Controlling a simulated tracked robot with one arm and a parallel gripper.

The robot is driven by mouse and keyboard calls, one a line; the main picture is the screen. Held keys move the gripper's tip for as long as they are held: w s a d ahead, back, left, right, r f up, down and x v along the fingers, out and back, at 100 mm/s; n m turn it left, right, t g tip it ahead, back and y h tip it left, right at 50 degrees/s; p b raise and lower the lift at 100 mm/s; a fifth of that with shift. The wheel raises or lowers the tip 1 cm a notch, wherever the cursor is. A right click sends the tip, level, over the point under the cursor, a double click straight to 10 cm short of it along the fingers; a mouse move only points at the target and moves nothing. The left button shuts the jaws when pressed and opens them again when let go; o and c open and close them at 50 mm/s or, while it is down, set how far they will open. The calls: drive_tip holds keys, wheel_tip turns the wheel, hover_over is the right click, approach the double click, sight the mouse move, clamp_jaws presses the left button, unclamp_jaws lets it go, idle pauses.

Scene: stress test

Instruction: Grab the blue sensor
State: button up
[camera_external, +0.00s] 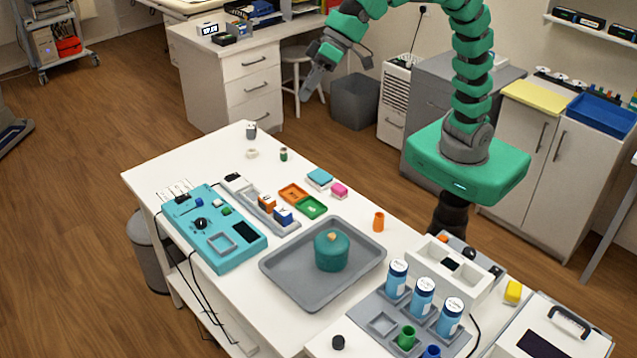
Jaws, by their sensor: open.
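A small blue block with a pale mark (284,215), which looks like the blue sensor, sits in a grey holder (290,227) on the white table. An orange block (266,204) sits beside it in the same holder. My green and grey arm arches over from the right. My gripper (307,88) is high, beyond the table's far edge in the picture, well away from the blue block. Its jaws are open and nothing shows between them, though they are small and seen from the side.
A teal control box (213,252) lies left of the holder. An orange tray (293,193) and a green tray (312,207) lie just right of it. A grey tray (280,268) holds a teal lidded pot (331,250). Several blue-labelled bottles stand at the front right.

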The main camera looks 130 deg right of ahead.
drive_tip(key=w+d+f+m+g, duration=0.1)
drive_tip(key=d+f+m+g, duration=0.15)
drive_tip(key=f, duration=0.45)
drive_tip(key=w+d+f+m+g, duration=0.1)
drive_tip(key=w+d+f+m, duration=0.15)
drive_tip(key=f, duration=0.35)
drive_tip(key=m+g+y, duration=0.1)
drive_tip(key=m+g, duration=0.3)
hover_over(282, 210)
wheel_tip(282, 210, down, 24)
drive_tip(key=shift+d+r, duration=0.15)
drive_tip(key=shift+r, duration=0.05)
drive_tip(key=shift+a+f, duration=0.15)
drive_tip(key=shift+f, duration=1.15)
drive_tip(key=shift+a+f, duration=0.1)
drive_tip(key=shift+f, duration=1.2)
drive_tip(key=shift+c, duration=0.4)
clamp_jaws()
